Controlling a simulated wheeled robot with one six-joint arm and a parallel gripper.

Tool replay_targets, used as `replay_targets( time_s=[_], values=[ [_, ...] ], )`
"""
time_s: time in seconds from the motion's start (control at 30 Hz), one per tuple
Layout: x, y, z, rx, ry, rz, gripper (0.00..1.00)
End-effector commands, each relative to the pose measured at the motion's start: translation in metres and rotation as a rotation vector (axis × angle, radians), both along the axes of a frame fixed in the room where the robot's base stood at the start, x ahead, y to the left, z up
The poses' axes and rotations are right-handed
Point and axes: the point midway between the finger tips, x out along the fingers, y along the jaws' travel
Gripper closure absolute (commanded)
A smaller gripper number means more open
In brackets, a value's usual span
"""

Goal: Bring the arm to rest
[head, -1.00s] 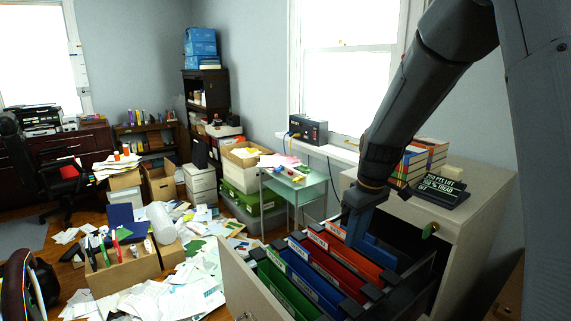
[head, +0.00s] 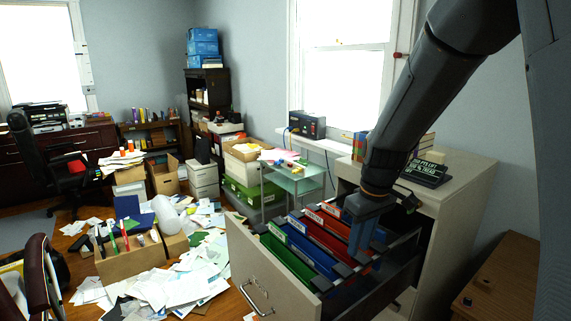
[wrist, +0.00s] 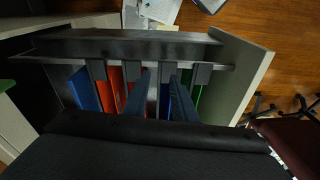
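My gripper (head: 366,236) hangs from my arm over the open file drawer (head: 250,264) in the head view, pointing down near the drawer's back right side. In the wrist view its two fingers (wrist: 160,95) stand apart with a gap between them, and nothing shows held in the gap. Green, blue, red and orange hanging folders (head: 310,250) fill the drawer below. I cannot tell whether the fingers touch a folder or the drawer rail.
A brown wooden cabinet (head: 500,275) stands at right. Papers (head: 185,285) litter the floor at left beside a cardboard box (head: 130,262). A glass side table (head: 295,180) stands behind the drawer.

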Motion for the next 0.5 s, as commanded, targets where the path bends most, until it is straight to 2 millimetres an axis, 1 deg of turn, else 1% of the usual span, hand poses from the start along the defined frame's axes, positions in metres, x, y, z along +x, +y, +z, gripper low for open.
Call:
replay_targets(
  time_s=[0.03, 0.17, 0.27, 0.37, 0.5],
  values=[
    [-0.007, 0.0, -0.007, -0.001, 0.005, -0.022, 0.75],
    [-0.03, -0.001, -0.021, -0.004, 0.022, -0.093, 0.75],
    [-0.052, -0.002, -0.036, -0.009, 0.035, -0.162, 0.75],
    [-0.081, -0.003, -0.054, -0.013, 0.053, -0.245, 0.75],
    [-0.127, -0.005, -0.084, -0.023, 0.075, -0.38, 0.75]
  ],
)
